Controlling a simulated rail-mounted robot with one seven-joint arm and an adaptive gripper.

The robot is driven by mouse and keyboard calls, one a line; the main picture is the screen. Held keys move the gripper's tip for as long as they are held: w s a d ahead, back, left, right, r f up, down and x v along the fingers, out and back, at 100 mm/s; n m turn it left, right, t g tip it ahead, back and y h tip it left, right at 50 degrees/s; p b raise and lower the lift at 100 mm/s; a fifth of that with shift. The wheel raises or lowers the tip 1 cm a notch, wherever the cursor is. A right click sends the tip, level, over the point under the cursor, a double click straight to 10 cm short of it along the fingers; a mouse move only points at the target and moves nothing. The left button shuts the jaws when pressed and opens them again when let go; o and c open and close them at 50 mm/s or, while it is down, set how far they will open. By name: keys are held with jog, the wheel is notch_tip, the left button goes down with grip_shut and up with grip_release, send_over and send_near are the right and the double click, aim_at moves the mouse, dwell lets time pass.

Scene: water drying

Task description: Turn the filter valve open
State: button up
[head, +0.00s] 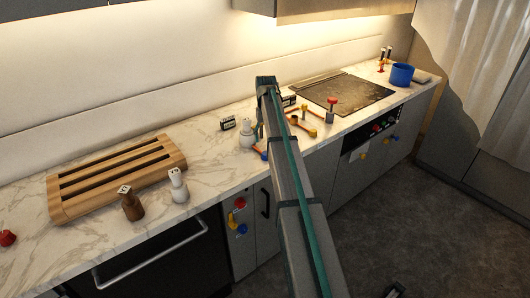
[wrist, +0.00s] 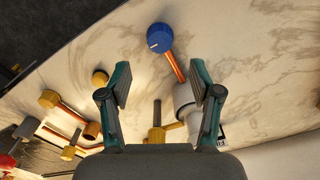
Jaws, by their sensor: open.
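A round blue knob (wrist: 159,38) with a white mark on top shows ahead of my gripper (wrist: 161,80) in the wrist view. A copper pipe (wrist: 174,66) runs from it to a grey-white cylinder (wrist: 187,104), partly hidden by the right finger. The frames do not label which part is the filter valve. The fingers are spread wide with nothing held between them, and the knob lies beyond their tips. In the head view the white cylinder (head: 247,134) and the blue knob (head: 264,155) sit on the counter beside my arm, which hides most of the gripper.
Copper pipes with yellow fittings (wrist: 71,152) lie close to the left finger in the wrist view. A red-topped valve (head: 332,103) stands by the dark cooktop (head: 345,92). A wooden rack (head: 118,178) and two small bottles are to the left. The counter beyond the knob is bare.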

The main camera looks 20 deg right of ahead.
aim_at(266, 153)
notch_tip(266, 153, down, 8)
jog(key=shift+f+p, duration=0.2)
jog(key=shift+p, duration=1)
jog(key=c, duration=1.1)
jog(key=shift+c, duration=0.2)
